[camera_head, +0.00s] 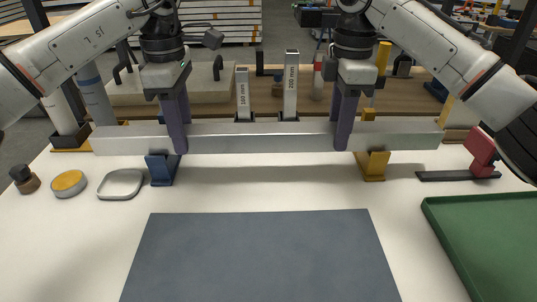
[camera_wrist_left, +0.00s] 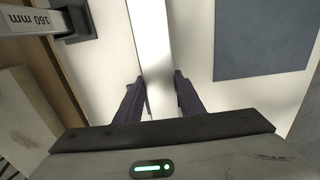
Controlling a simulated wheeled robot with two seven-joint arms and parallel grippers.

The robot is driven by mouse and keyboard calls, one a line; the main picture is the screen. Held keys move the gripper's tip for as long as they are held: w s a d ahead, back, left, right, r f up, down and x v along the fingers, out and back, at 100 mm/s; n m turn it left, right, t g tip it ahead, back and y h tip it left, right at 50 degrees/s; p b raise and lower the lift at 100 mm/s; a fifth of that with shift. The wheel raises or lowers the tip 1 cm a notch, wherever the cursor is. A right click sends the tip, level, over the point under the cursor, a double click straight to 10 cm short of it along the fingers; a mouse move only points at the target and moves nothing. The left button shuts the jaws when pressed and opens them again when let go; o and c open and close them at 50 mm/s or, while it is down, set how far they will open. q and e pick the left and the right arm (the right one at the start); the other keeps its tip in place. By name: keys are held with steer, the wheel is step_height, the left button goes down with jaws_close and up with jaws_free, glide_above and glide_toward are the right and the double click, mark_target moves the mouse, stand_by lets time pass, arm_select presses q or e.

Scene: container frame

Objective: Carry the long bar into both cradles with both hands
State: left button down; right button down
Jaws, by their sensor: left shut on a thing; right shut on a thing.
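The long silver bar (camera_head: 260,138) lies nearly level across the head view, above the white table. My left gripper (camera_head: 177,138) is shut on it left of its middle. My right gripper (camera_head: 345,136) is shut on it right of its middle. In the left wrist view the bar (camera_wrist_left: 151,45) runs between the fingers of my left gripper (camera_wrist_left: 158,98). The blue cradle (camera_head: 162,171) shows below the bar near my left gripper. The yellow cradle (camera_head: 373,168) shows below it, right of my right gripper. The bar hides their upper parts; I cannot tell whether it touches them.
Upright gauge blocks marked 160 mm (camera_head: 243,95) and 200 mm (camera_head: 290,88) stand behind the bar. A grey mat (camera_head: 260,255) lies in front. A green tray (camera_head: 490,235) and a red clamp-like piece (camera_head: 481,150) are at right. Small round items (camera_head: 69,183) sit at left.

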arm_select(q)
steer(key=shift+f, duration=0.3)
arm_select(e)
steer(key=shift+f, duration=0.25)
arm_select(q)
steer(key=c, duration=1.2)
jaws_free()
arm_select(e)
steer(key=c, duration=1.2)
jaws_free()
arm_select(q)
step_height(320, 180, up, 12)
steer(key=shift+r, duration=0.1)
arm_select(e)
step_height(320, 180, up, 12)
steer(key=shift+r, duration=0.1)
